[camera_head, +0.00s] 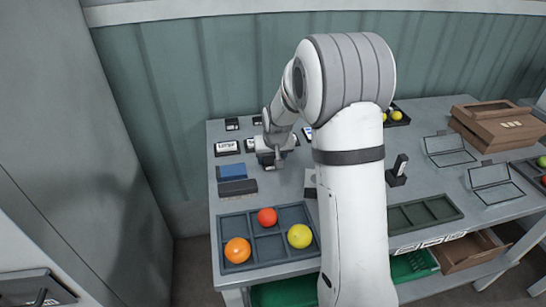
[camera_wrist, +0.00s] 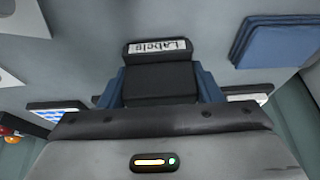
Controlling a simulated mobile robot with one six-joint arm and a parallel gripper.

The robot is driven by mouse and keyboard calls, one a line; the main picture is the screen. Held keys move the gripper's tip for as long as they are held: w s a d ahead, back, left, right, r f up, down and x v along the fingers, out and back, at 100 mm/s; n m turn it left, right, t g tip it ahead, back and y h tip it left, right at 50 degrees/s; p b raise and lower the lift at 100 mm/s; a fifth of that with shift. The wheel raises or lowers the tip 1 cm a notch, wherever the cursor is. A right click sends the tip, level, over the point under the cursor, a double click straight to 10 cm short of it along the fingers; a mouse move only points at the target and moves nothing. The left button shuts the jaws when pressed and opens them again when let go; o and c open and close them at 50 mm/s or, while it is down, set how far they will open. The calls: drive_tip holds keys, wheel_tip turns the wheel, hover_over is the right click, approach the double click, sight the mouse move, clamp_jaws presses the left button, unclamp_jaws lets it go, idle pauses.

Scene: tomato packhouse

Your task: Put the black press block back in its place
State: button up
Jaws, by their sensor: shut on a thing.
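The black press block (camera_wrist: 160,85) sits between the two blue fingers of my gripper (camera_wrist: 160,76) in the wrist view, and the fingers are shut on it. A dark piece with a white "Labels" plate (camera_wrist: 160,47), upside down in this view, lies just beyond the block; I cannot tell whether they touch. In the head view my gripper (camera_head: 270,160) is low over the back left of the grey table (camera_head: 290,190). The block is small and mostly hidden there, and its gap to the table is unclear.
A divided tray (camera_head: 268,250) with red, orange and yellow tomatoes is at the front. My arm hides the table's middle.

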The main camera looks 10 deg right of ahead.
drive_tip(key=shift+f+b, duration=0.3)
drive_tip(key=shift+f, duration=0.05)
drive_tip(key=o, duration=0.9)
drive_tip(key=shift+c, duration=0.4)
drive_tip(key=shift+c, duration=1.1)
drive_tip(key=shift+r, duration=0.1)
drive_tip(key=shift+r+p, duration=2.05)
drive_tip(key=shift+r, duration=1.4)
